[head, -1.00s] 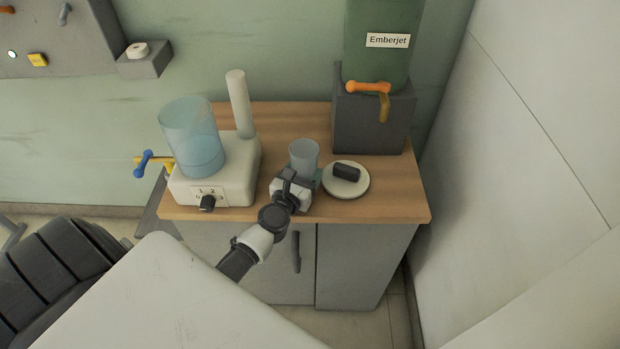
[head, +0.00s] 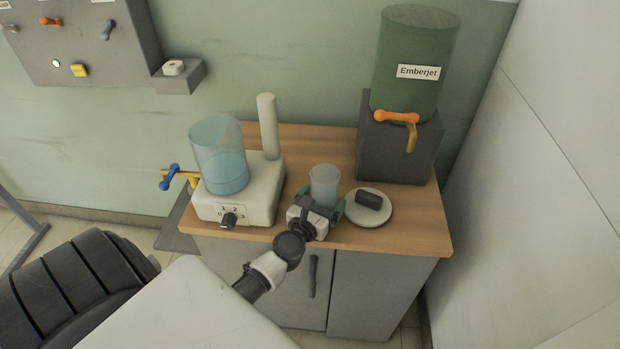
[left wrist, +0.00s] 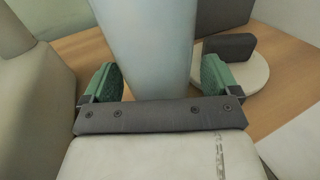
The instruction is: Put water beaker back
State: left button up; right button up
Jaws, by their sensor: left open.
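A small translucent beaker (head: 324,184) stands upright on the wooden counter, between the white hotplate device and a round white dish. My left gripper (head: 322,207) is open at its near side. In the left wrist view the beaker (left wrist: 150,50) rises between the two green fingertips of the gripper (left wrist: 160,85), with a finger on either side and a visible gap at the right one. A larger blue-tinted beaker (head: 219,155) with water sits on the white device (head: 263,190) to the left. My right gripper is not visible.
A round white dish (head: 380,212) with a dark block (head: 369,200) lies right of the small beaker. A green Emberjet tank (head: 415,50) on a dark stand (head: 375,150) is at the back right. A white post (head: 268,125) rises behind the device. The counter (head: 425,235) is bare at the front right.

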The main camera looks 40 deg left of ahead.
pick_arm(q)
jog(key=s+d+b, duration=0.2)
jog(key=s, duration=0.8)
jog(key=w+d+f+m+g+h, duration=0.15)
jog(key=d+m, duration=0.25)
jog(key=m, duration=0.5)
jog(key=d+f+m+t+h, duration=0.1)
jog(key=d+f+m+h, duration=0.2)
jog(key=m, duration=0.6)
jog(key=s+d+f+m+g, duration=0.1)
jog(key=s+f+m+g, duration=0.3)
jog(key=f, duration=0.5)
jog(key=s+d+f+m+g, duration=0.2)
jog(key=f+m, duration=0.3)
jog(key=f, duration=0.4)
jog(key=s+a+f+m+g+y, duration=0.1)
jog(key=s+f+m+g, duration=0.4)
jog(key=s+f, duration=0.6)
jog(key=s+a+f+m+g, duration=0.2)
jog(key=s+f+m+g, duration=0.3)
jog(key=s, duration=1.3)
notch_tip(320, 180, down, 6)
jog(key=m, duration=0.3)
jog(key=shift+a+f+y, duration=0.15)
jog(key=shift+f+y, duration=0.05)
jog(key=shift+y, duration=0.15)
